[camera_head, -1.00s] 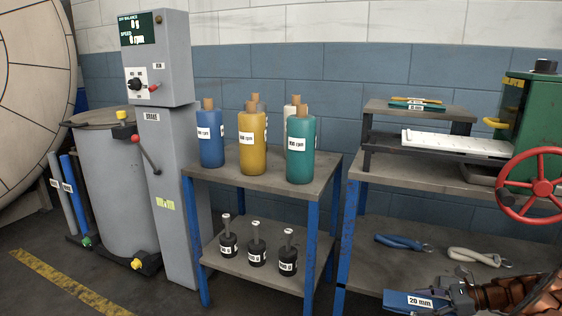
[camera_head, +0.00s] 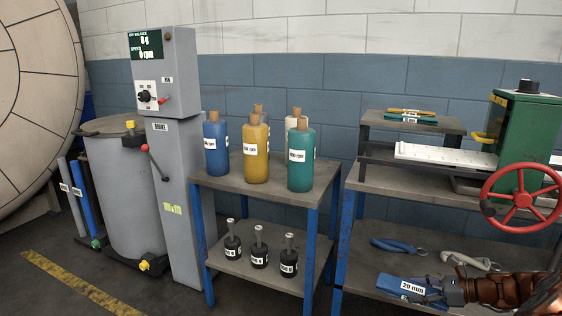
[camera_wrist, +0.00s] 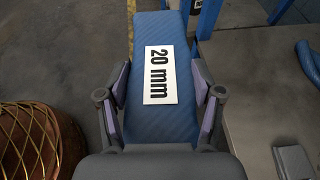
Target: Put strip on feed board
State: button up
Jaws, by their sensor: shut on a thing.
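The blue strip with a white "20 mm" label (camera_head: 395,285) is at the lower right of the head view, in front of the bench's lower shelf. It also shows in the wrist view (camera_wrist: 160,32), where it extends away from me between the fingers. My gripper (camera_head: 445,291) is shut on the strip, one finger on each long side; the wrist view shows both fingers (camera_wrist: 162,95). The feed board looks to be the long white board (camera_head: 450,155) on the bench beside the green machine. My gripper is below and in front of it, well apart.
The green machine (camera_head: 525,135) has a red handwheel (camera_head: 522,197) that juts out in front. A raised shelf (camera_head: 415,121) stands behind the board. Blue (camera_head: 395,245) and grey (camera_head: 470,259) tools lie on the lower shelf. A bottle table (camera_head: 265,190) stands left.

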jog(key=w+a+r+m+t+h+p, duration=0.1)
jog(key=w+a+r+m+p, duration=0.15)
jog(key=r+p, duration=0.4)
jog(key=w+a+r+m+t+h+p, duration=0.15)
jog(key=a+r+p, duration=0.25)
jog(key=r, duration=0.6)
jog(key=w+a+r+m+t+h+p, duration=0.1)
jog(key=w+a+r+t+p, duration=0.15)
jog(key=r+p, duration=0.5)
jog(key=s+a+r+m+h+p, duration=0.1)
jog(key=a+r+m+h+p, duration=0.2)
jog(key=r, duration=0.5)
jog(key=s+a+r+m+h+p, duration=0.1)
jog(key=a+r+m+h+p, duration=0.3)
jog(key=r, duration=0.5)
jog(key=s+a+r+m+t+h+p, duration=0.1)
jog(key=a+r+m+h+p, duration=0.2)
jog(key=r, duration=0.5)
jog(key=shift+s+a+r+h+p, duration=0.25)
jog(key=shift+a+h+p, duration=0.4)
jog(key=shift+h+p, duration=0.5)
